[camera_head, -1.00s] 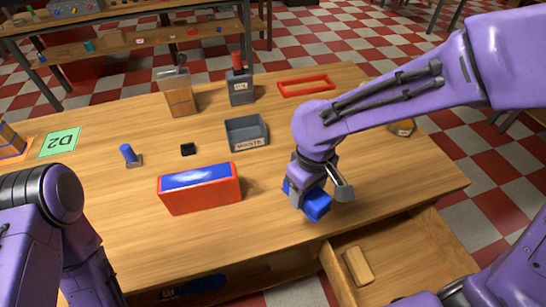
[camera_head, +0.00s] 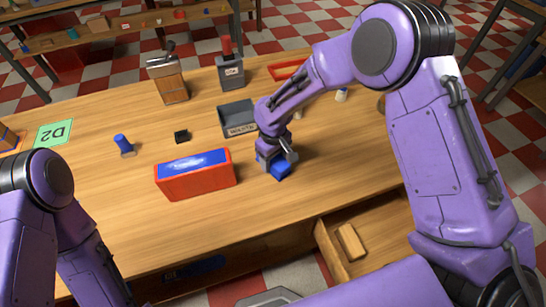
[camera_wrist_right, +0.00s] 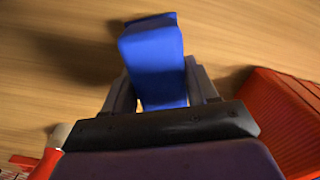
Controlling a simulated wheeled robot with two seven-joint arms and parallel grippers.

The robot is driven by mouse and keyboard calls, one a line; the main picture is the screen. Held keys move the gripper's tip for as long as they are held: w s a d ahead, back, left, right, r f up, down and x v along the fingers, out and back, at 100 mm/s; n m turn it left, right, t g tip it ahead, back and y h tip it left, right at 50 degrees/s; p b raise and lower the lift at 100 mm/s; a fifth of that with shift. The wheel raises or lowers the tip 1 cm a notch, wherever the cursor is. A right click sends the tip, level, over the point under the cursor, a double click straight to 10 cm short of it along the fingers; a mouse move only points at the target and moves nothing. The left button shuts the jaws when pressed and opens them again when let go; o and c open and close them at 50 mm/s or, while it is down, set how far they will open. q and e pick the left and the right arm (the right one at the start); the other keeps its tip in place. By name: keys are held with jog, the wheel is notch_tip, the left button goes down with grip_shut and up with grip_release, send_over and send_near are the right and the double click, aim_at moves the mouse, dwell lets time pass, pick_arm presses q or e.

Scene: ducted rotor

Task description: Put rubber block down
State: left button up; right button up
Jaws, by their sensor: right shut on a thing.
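My right gripper (camera_head: 275,164) is shut on a blue block (camera_head: 281,172), which I take to be the rubber block. It is low over the wooden table (camera_head: 310,190), right of the red-orange box with a blue top (camera_head: 194,181). In the right wrist view the blue block (camera_wrist_right: 152,58) sticks out between the two fingers (camera_wrist_right: 160,92) over bare wood. The red box (camera_wrist_right: 290,110) is at the right there, apart from the block. I cannot tell whether the block touches the table. My left arm is at the left edge; its gripper is not in view.
A grey bin (camera_head: 237,118) stands behind my right gripper. A small black block (camera_head: 181,136) and a blue peg-like piece (camera_head: 122,144) are further left. An open drawer (camera_head: 365,238) at the front right holds a tan block (camera_head: 350,242). Table right of the gripper is clear.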

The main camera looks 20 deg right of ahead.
jog(key=shift+f, duration=0.15)
jog(key=shift+f, duration=0.1)
jog(key=o, duration=0.9)
jog(key=shift+o, duration=0.2)
notch_tip(320, 180, up, 12)
jog(key=b, duration=0.1)
jog(key=shift+r, duration=0.2)
